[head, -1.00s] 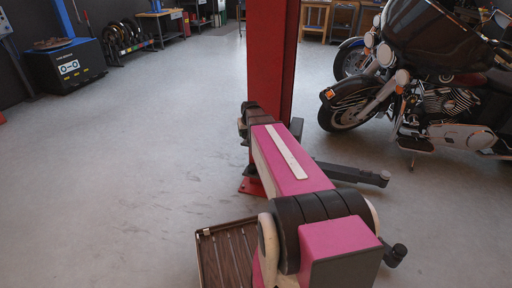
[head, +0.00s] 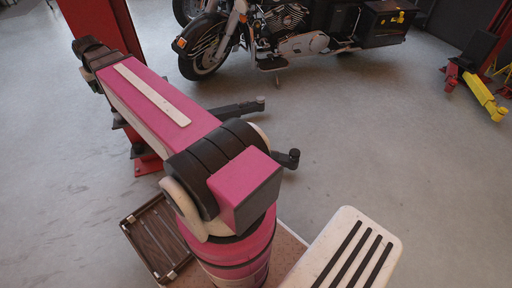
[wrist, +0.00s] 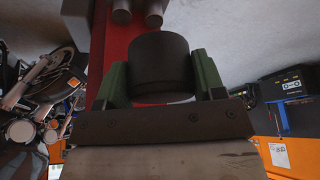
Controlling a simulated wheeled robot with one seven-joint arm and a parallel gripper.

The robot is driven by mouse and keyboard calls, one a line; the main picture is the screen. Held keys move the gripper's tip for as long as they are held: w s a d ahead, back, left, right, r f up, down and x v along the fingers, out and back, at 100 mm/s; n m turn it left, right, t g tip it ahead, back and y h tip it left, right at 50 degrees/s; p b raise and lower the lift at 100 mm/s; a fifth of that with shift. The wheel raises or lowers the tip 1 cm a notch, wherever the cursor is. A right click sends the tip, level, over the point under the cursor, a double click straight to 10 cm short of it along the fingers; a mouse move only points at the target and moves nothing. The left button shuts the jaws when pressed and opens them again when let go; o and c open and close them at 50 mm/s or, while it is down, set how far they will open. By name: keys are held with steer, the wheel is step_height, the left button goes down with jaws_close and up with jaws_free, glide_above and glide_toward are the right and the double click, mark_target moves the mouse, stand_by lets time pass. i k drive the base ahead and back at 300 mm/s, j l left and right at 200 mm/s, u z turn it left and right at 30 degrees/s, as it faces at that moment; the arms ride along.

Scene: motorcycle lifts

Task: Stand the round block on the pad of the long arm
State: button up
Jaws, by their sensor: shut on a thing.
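The round block (wrist: 160,62) is a dark cylinder in the wrist view. My gripper (wrist: 162,75) is shut on it, with a green finger on each side. I cannot tell which is the long arm.
A red lift post (head: 103,28) stands at the upper left; it seems to be the red upright (wrist: 125,45) behind the block. A black motorcycle (head: 290,30) is parked beyond the grey arms. A yellow lift arm (head: 483,95) is at the right. Grey floor between is clear.

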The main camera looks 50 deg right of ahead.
mark_target(295, 152)
steer(key=z, duration=1.55)
steer(key=k+j+z, duration=0.4)
steer(key=j+z, duration=0.2)
